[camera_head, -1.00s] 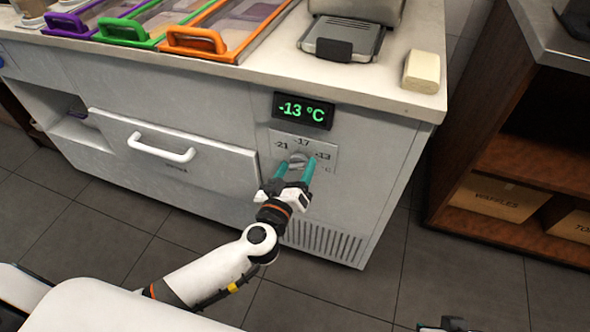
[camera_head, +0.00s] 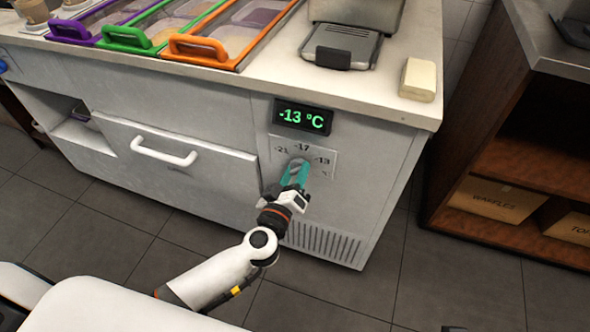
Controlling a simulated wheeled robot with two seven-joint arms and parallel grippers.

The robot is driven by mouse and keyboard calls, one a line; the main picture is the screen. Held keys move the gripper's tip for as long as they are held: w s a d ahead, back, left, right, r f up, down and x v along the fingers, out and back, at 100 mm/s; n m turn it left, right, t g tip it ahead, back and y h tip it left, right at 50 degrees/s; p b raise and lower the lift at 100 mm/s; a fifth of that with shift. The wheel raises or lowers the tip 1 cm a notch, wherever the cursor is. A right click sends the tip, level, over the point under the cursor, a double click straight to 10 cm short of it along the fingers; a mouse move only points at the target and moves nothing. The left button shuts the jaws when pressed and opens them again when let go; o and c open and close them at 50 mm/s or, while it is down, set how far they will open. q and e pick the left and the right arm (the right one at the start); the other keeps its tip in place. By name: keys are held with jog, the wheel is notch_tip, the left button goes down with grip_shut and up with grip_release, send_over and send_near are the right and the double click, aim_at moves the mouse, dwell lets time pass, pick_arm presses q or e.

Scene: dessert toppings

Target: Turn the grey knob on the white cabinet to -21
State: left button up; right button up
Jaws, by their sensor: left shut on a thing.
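The white cabinet (camera_head: 212,110) carries a dial plate (camera_head: 316,150) with the marks -21, -17 and -13. The grey knob (camera_head: 298,164) is at the middle of the plate, mostly hidden by my gripper. The display (camera_head: 303,116) above it reads -13 °C in green. My left gripper (camera_head: 296,172) has teal fingers closed together on the knob. Which mark the knob points to cannot be told. Of my right gripper, only a small dark piece shows at the bottom edge, and its fingers are not visible.
A drawer with a white handle (camera_head: 163,151) is left of the knob, and a vent grille (camera_head: 322,241) is below. Toppings bins with coloured frames, a waffle iron (camera_head: 342,46) and a pale block (camera_head: 418,79) stand on top. A brown shelf (camera_head: 500,165) stands at right.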

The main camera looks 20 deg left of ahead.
pick_arm(q)
jog(key=shift+r+n+p, duration=0.15)
jog(key=shift+n+p, duration=0.15)
jog(key=shift+n, duration=0.1)
jog(key=n+p, duration=0.2)
jog(key=n, duration=0.3)
jog(key=shift+f, duration=0.2)
jog(key=n, duration=0.3)
pick_arm(e)
jog(key=s+x, duration=0.1)
jog(key=x, duration=0.9)
pick_arm(q)
jog(key=n, duration=0.2)
jog(key=shift+f+n, duration=0.1)
jog(key=shift+n, duration=0.3)
jog(key=n, duration=0.3)
jog(key=shift+f+n, duration=0.1)
jog(key=shift+n, duration=0.2)
jog(key=n, duration=0.3)
jog(key=shift+b, duration=0.35)
jog(key=shift+n, duration=1.9)
pick_arm(e)
jog(key=v, duration=0.5)
jog(key=shift+w+r, duration=0.2)
jog(key=shift+w, duration=0.2)
